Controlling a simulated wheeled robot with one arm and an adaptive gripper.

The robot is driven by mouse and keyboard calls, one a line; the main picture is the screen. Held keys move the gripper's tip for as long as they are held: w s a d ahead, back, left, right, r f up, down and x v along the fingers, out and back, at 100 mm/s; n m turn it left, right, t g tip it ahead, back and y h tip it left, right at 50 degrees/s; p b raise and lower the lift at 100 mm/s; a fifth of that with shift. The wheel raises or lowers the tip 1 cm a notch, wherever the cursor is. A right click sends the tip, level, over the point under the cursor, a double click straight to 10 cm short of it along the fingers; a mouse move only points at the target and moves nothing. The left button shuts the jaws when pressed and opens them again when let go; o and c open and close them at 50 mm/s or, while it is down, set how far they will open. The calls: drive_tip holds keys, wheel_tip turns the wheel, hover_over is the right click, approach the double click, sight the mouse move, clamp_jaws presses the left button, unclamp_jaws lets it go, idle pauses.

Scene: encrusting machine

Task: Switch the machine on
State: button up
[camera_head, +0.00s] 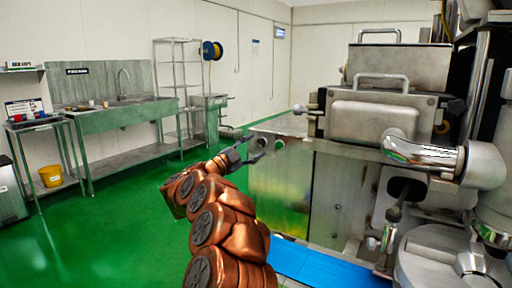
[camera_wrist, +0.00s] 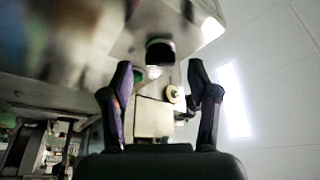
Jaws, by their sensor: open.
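The machine (camera_head: 285,185) is a large stainless steel unit filling the right side of the head view, with a boxy housing (camera_head: 368,120) on top. My gripper (camera_head: 262,148) is at the machine's left upper corner, with its fingers apart and nothing between them. A small green spot (camera_head: 279,144) on the machine lies close to the fingertips; it may be a button. In the wrist view my gripper (camera_wrist: 161,78) is open. I cannot tell whether either is touched.
A blue belt (camera_head: 330,265) runs along the machine's foot. Thick metal pipes (camera_head: 425,150) stand out at the right. The green floor (camera_head: 130,220) between is clear.

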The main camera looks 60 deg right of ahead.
drive_tip(key=v, duration=1)
drive_tip(key=shift+a, duration=0.2)
drive_tip(key=shift+f, duration=0.1)
